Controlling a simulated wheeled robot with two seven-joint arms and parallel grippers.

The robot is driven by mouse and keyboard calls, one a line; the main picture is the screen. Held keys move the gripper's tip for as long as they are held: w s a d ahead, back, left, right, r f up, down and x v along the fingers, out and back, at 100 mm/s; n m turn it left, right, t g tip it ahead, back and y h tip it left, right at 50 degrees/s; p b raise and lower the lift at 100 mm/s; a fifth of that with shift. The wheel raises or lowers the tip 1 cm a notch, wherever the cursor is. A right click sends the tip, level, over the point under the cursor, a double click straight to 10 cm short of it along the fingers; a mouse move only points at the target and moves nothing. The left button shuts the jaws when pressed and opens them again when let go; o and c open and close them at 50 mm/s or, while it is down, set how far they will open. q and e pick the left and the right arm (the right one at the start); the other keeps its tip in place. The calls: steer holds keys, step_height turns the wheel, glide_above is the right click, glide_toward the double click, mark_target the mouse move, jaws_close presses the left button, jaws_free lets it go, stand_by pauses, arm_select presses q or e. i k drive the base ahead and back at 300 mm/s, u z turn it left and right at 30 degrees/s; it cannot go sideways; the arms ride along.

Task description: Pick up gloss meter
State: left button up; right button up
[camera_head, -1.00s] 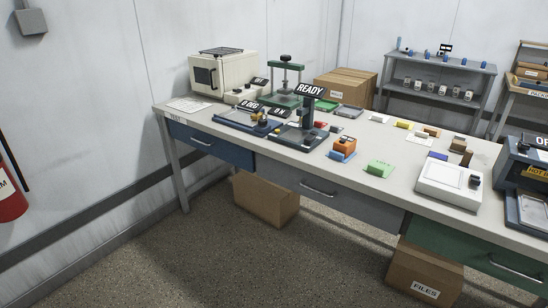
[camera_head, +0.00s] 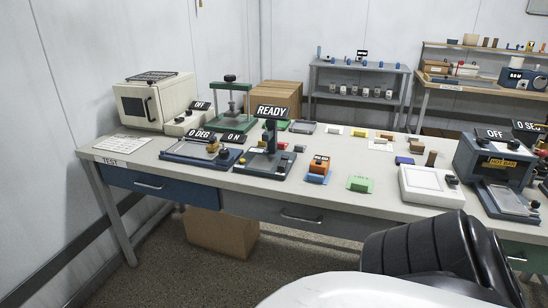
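A small orange device (camera_head: 319,163) with a dark label on top sits on a blue base on the workbench (camera_head: 262,187), right of the READY stand. It looks like the gloss meter, but its label is too small to read surely. Neither of my grippers is in view. A black and white part of my own body fills the lower right and covers part of the bench front.
The READY stand (camera_head: 270,150) is just left of the orange device, and a green block (camera_head: 360,184) is to its right. A white flat instrument (camera_head: 430,185) and a dark OFF press (camera_head: 492,165) stand further right.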

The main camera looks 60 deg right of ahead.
mark_target(322, 170)
steer(key=z, duration=0.35)
steer(key=i, duration=1.75)
steer(key=z, duration=1.05)
